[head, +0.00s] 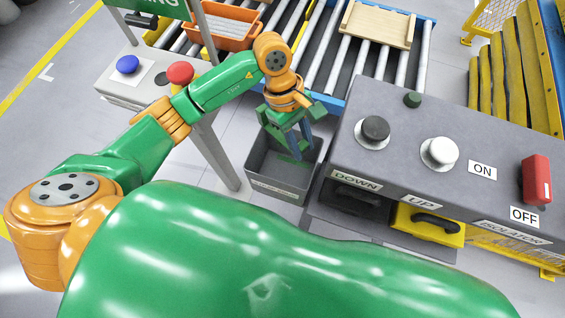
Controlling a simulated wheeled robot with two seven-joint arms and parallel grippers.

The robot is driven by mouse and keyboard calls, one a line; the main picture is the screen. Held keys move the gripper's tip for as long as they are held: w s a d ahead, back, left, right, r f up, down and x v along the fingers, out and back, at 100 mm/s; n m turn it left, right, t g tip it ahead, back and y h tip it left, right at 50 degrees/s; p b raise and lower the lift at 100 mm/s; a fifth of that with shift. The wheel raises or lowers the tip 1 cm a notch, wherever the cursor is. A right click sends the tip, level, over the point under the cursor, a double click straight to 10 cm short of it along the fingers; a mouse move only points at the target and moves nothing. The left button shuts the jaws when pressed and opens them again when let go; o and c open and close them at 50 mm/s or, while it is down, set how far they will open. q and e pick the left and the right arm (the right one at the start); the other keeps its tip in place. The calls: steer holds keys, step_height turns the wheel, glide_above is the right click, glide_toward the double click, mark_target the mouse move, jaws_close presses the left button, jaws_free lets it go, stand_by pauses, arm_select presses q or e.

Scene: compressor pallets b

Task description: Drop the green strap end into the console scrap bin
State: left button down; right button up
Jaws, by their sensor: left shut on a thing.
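The scrap bin (277,186) is an open dark grey box at the left side of the console (387,151). My left gripper (297,152) points down over the bin's opening, with its fingertips at about rim level or just inside in the picture. It is shut on a thin green piece, the green strap end (289,159), which shows small and dark against the bin's inside. The fingers partly hide the strap end, and I cannot tell whether it touches the bin. My right gripper is out of view.
The console carries a black knob (375,130), a white knob (439,152) and a red isolator switch (536,179). A grey post (214,150) stands left of the bin. Behind are a roller conveyor (317,55), a wooden pallet (378,24) and an orange crate (232,28).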

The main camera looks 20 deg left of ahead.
arm_select(q)
steer(key=shift+s+d+f+n+h, duration=0.15)
steer(key=shift+d+n+h, duration=0.15)
steer(key=shift+n, duration=0.5)
steer(key=shift+f+n+t, duration=0.3)
steer(key=shift+f, duration=0.1)
steer(key=f+b, duration=0.1)
steer(key=f, duration=0.1)
steer(key=f+b, duration=0.2)
steer(key=f, duration=0.1)
steer(key=shift+w+a+f+b, duration=0.1)
steer(key=shift+w+f+b, duration=0.15)
steer(key=shift+f+b, duration=0.15)
steer(key=shift+r, duration=0.1)
steer(key=c, duration=0.5)
jaws_free()
steer(key=shift+c, duration=0.2)
